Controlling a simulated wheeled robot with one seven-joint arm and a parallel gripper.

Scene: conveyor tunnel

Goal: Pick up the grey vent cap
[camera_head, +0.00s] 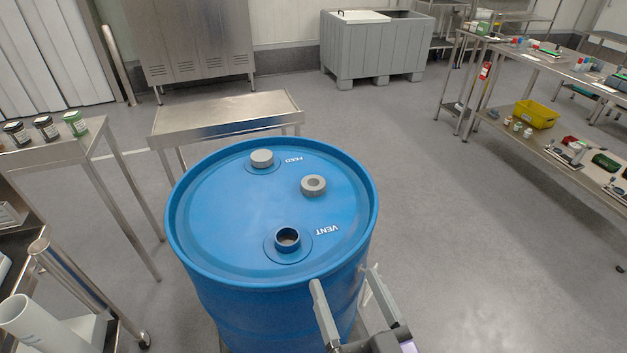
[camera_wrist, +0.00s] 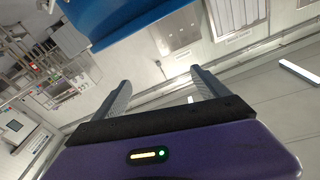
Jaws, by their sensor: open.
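A blue drum (camera_head: 215,215) stands upright in the middle of the head view. A grey cap (camera_head: 313,185) with a recessed centre lies loose on its lid, right of centre. The opening marked VENT (camera_head: 287,238) is uncovered, with a dark threaded neck. Another grey cap (camera_head: 262,159) sits on the opening marked FEED. My gripper (camera_head: 344,278) is open and empty at the drum's near right side, apart from both caps. In the wrist view my gripper's fingers (camera_wrist: 160,78) are spread with nothing between them, and part of the blue drum (camera_wrist: 115,18) shows at the top.
A steel table (camera_head: 225,110) stands close behind the drum. A side table (camera_head: 50,155) at left holds several small jars. Steel shelving with a yellow bin (camera_head: 536,114) is at right, and a grey crate (camera_head: 375,48) is at the back. The floor right of the drum is clear.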

